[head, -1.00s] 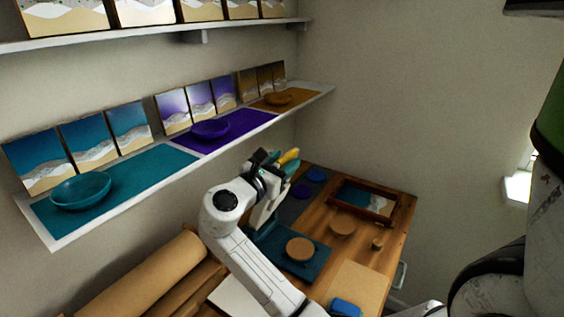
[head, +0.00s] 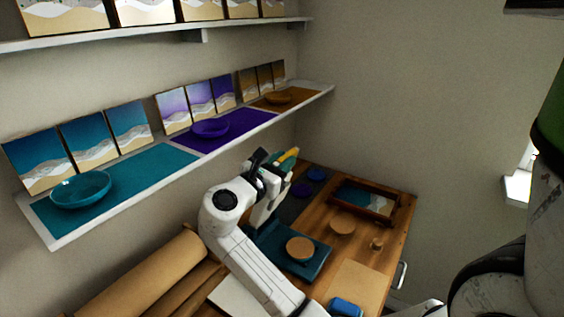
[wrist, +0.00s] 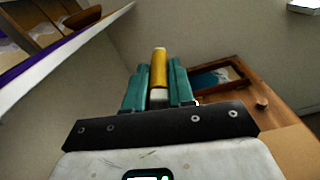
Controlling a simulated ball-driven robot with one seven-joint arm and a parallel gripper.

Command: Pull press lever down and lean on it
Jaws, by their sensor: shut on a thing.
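The press lever has a yellow handle (wrist: 159,65), which sits between the two teal fingers of my gripper (wrist: 158,88) in the wrist view. In the head view the yellow handle (head: 287,155) shows its tip beyond my gripper (head: 280,167), which is shut on it. The press's teal base (head: 310,262) stands on the wooden bench below, with a round tan disc (head: 299,248) on it. My arm hides most of the press column and the lever's pivot.
The wooden bench (head: 395,225) holds a framed tray (head: 364,201), another tan disc (head: 342,227), a small wooden knob (head: 377,244), blue discs (head: 316,174) and a blue block (head: 346,307). A long wall shelf (head: 185,157) with bowls and panels runs close to my arm. A brown roll (head: 140,280) lies at front left.

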